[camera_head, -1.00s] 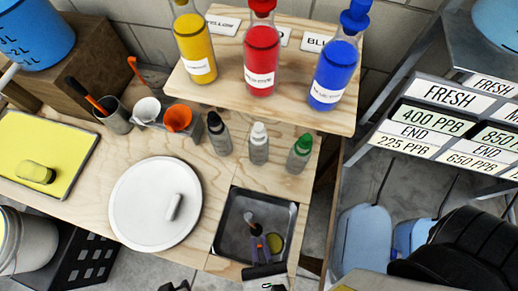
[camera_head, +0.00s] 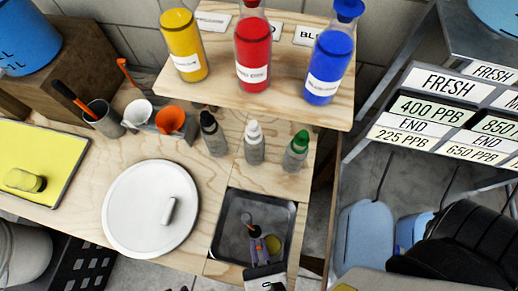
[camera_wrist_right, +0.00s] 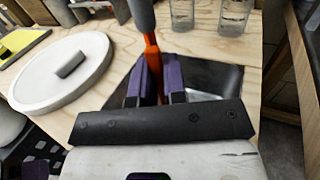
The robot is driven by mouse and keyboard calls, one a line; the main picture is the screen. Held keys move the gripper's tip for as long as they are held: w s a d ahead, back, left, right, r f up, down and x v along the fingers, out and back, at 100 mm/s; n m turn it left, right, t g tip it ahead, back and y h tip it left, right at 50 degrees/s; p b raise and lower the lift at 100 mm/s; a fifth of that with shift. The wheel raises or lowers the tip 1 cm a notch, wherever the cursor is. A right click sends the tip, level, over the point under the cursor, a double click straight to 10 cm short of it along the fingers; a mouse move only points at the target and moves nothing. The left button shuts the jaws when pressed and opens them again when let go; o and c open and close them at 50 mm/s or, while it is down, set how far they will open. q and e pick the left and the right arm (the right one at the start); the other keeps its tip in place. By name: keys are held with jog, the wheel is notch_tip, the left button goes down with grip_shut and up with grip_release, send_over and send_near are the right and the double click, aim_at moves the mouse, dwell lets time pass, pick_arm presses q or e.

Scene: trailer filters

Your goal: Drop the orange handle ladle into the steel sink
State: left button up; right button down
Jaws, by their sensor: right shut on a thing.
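The steel sink (camera_head: 228,243) is a square dark basin at the right end of the wooden counter. My right gripper (camera_head: 265,246) is over the sink in the head view. In the right wrist view its purple fingers (camera_wrist_right: 155,85) are shut on the orange handle of the ladle (camera_wrist_right: 152,58). The ladle's dark grey end points away from the gripper; it also shows small over the sink in the head view (camera_head: 252,228). Whether the ladle touches the basin is unclear. Of my left gripper, at most small dark tips show at the bottom edge.
Small bottles (camera_head: 254,143) stand behind the sink, under a shelf (camera_head: 215,92) with yellow, red and blue bottles.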

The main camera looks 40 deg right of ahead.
jog(key=shift+f, duration=0.5)
jog(key=c, duration=1.2)
grip_release()
jog(key=shift+o, duration=0.2)
jog(key=r+p+v, duration=0.1)
jog(key=v, duration=1.1)
jog(key=shift+r, duration=0.15)
